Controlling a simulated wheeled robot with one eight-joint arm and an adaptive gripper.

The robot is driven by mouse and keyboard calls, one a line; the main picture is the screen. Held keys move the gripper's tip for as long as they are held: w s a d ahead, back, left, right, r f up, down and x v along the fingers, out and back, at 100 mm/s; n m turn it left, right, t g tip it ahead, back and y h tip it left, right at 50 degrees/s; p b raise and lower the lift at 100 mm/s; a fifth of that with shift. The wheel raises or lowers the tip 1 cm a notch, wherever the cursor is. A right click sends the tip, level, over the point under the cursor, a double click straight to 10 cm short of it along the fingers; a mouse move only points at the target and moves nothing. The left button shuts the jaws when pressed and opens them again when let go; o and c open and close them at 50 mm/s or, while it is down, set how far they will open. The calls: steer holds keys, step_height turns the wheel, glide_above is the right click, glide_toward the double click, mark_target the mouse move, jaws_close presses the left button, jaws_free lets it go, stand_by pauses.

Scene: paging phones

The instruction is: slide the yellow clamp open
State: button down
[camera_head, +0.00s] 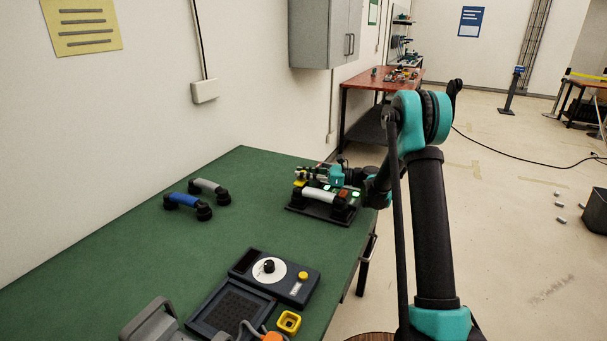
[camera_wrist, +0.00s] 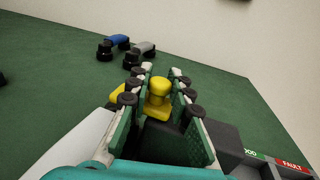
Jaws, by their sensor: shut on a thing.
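The yellow clamp (camera_wrist: 158,88) is a rounded knob on a yellow base, between my two fingers in the wrist view. My gripper (camera_wrist: 161,72) is shut on it, with a finger on each side. In the head view my gripper (camera_head: 307,173) reaches in at the far end of the green bench, and a bit of the yellow clamp (camera_head: 299,183) shows below it. The clamp belongs to a dark station (camera_head: 322,212) carrying a white handset (camera_head: 320,196) and lit green and red indicators. My fingers hide part of the clamp's base.
A blue handset (camera_head: 182,200) and a grey handset (camera_head: 208,186) stand on the green bench (camera_head: 130,255) to the left. A dial box (camera_head: 273,275), a dark tray (camera_head: 230,308) and a yellow square piece (camera_head: 289,321) sit nearer. The wall borders the bench's left side.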

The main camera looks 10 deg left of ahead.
steer(key=shift+w+d, duration=0.3)
steer(key=shift+w, duration=0.55)
steer(key=shift+w+d, duration=0.35)
steer(key=shift+w, duration=0.55)
steer(key=shift+w+d, duration=0.3)
steer(key=shift+w, duration=0.55)
steer(key=c, duration=1.4)
jaws_free()
steer(key=shift+o, duration=0.3)
steer(key=shift+d, duration=0.1)
steer(key=d, duration=0.8)
steer(key=s+d, duration=0.1)
steer(key=d, duration=0.2)
steer(key=shift+d, duration=0.4)
steer(key=shift+d, duration=0.1)
